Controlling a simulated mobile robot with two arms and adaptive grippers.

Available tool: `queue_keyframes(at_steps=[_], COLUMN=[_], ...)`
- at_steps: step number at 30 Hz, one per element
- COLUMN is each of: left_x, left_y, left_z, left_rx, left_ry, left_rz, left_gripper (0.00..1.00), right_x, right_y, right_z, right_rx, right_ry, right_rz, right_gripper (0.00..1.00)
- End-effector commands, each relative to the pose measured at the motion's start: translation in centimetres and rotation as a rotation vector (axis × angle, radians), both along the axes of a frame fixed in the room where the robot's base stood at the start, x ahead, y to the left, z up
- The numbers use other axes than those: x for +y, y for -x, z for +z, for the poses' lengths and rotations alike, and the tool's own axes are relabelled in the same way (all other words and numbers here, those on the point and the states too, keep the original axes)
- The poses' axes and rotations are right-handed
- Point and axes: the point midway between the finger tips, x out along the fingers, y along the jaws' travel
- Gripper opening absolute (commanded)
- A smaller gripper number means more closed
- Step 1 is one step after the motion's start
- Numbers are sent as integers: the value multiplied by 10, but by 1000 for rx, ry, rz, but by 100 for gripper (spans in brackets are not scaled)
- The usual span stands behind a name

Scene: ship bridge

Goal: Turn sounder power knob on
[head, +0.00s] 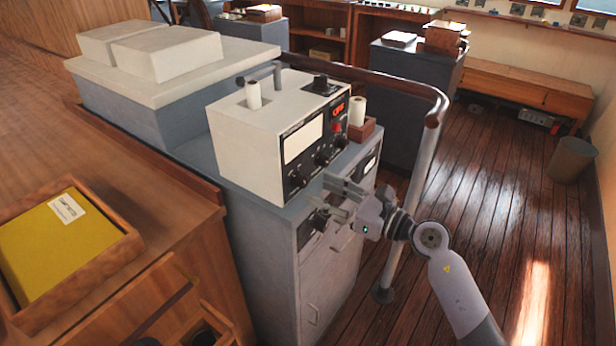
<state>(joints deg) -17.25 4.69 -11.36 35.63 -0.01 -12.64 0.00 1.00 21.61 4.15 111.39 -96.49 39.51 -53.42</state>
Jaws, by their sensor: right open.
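The sounder (253,133) is a white box on a grey cabinet, with a black front panel facing right. The panel carries a pale screen (303,138), a lit red-orange display (338,109), a red button (337,127) and several black knobs. One knob (298,178) is low on the left of the panel, one (322,156) is in the middle and one (341,141) is to the right. I cannot tell which is the power knob. My right gripper (322,194) is open and empty, in front of the cabinet just below the panel, apart from the knobs. My left gripper is not in view.
A brown handrail (400,88) curves around the cabinet's far and right sides, close to my right arm. A wooden desk with a yellow book (55,240) in a tray is at the left. Wooden floor is clear at the right, with a bin (572,160) beyond.

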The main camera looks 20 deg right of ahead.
Motion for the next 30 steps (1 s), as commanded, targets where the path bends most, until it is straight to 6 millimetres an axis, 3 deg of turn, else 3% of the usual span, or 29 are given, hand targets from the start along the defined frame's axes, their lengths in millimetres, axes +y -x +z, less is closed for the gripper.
queue_keyframes(at_steps=[7, 20, 30], left_x=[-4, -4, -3], left_y=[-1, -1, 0], left_z=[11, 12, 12], left_rx=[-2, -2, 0], left_ry=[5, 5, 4], left_rz=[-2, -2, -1], left_gripper=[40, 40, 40], right_x=[23, 29, 29], right_y=[-30, -37, -37], right_z=[1, -1, -1], right_rx=[0, 1, 1], right_ry=[-1, 1, 1], right_rz=[-1, 0, 0], right_gripper=[45, 45, 22])
